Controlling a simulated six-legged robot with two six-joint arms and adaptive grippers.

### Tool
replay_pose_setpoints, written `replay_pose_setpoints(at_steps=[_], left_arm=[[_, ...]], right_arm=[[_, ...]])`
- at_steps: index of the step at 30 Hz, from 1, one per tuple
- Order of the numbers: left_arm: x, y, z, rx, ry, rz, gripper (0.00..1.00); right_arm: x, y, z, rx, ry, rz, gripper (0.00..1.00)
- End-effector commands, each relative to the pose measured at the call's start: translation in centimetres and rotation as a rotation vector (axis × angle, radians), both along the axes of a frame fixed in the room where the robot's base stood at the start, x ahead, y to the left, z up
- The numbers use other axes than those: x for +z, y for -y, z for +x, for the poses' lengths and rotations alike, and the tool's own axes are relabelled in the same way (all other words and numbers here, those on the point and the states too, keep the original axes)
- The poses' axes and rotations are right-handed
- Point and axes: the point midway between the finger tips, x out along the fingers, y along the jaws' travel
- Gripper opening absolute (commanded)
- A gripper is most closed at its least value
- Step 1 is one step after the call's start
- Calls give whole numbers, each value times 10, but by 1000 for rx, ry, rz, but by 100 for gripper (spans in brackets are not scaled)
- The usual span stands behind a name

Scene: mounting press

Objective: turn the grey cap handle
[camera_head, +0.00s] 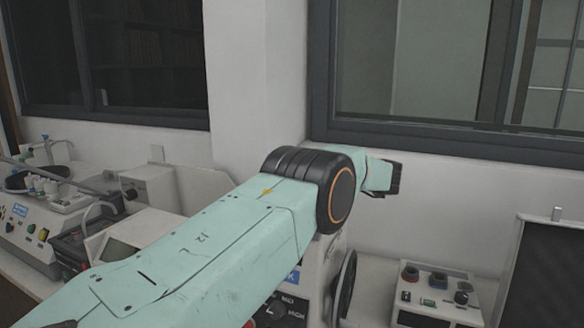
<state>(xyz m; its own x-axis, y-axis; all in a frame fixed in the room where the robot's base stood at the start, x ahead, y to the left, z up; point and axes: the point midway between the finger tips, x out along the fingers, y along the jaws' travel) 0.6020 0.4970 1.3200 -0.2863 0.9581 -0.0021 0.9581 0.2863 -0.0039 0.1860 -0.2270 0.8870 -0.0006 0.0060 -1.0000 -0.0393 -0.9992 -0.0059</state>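My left arm comes in from the lower left and covers the middle of the view. Past its black joint, a short mint-green section with a dark end shows at the right, but I cannot make out any gripper fingers. A light-coloured machine with a control panel (293,308) stands behind the arm and is mostly hidden. A dark round wheel (346,284) shows at its right side. I cannot make out a grey cap handle; the machine's upper part is behind my arm. My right gripper is not in view.
A small control box with knobs (437,296) stands on the bench to the right, beside a dark-fronted unit (541,270). Other bench machines (25,236) and bottles (42,186) stand at the left. A wall with dark-framed windows (440,150) is behind.

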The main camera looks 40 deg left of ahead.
Motion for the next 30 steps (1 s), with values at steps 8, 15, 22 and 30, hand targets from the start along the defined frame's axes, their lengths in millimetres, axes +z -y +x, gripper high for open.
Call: replay_pose_setpoints(at_steps=[8, 15, 22, 30], left_arm=[[7, 0, 1, 7, 10, 8, 0], [8, 0, 1, 6, 11, 9, 0], [6, 0, 1, 6, 9, 6, 26], [3, 0, 1, 8, 4, 3, 34]], right_arm=[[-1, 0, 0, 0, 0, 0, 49], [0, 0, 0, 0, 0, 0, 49], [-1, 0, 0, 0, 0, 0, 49], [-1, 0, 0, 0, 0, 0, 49]])
